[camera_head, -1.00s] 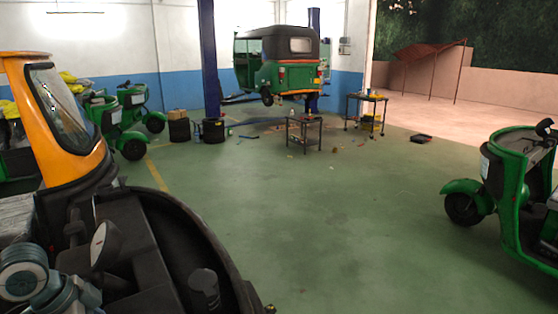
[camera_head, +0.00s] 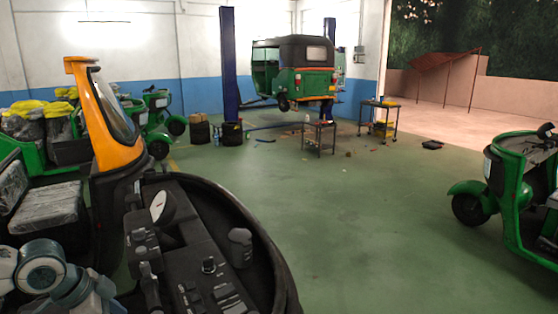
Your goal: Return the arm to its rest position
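Part of my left arm (camera_head: 50,280) shows at the lower left corner as grey-blue and white links. It is in front of a black dashboard panel (camera_head: 190,250) with knobs, levers and switches. I cannot see the fingers of my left gripper. My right arm and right gripper are out of the picture. No object is seen held.
An orange-framed rickshaw (camera_head: 115,140) with plastic-covered seats stands close at left. A green rickshaw (camera_head: 505,190) stands at right. A green and black rickshaw (camera_head: 295,75) is raised on a blue-post lift (camera_head: 230,65). Tool carts (camera_head: 319,138) stand near it. The middle floor (camera_head: 350,210) is clear.

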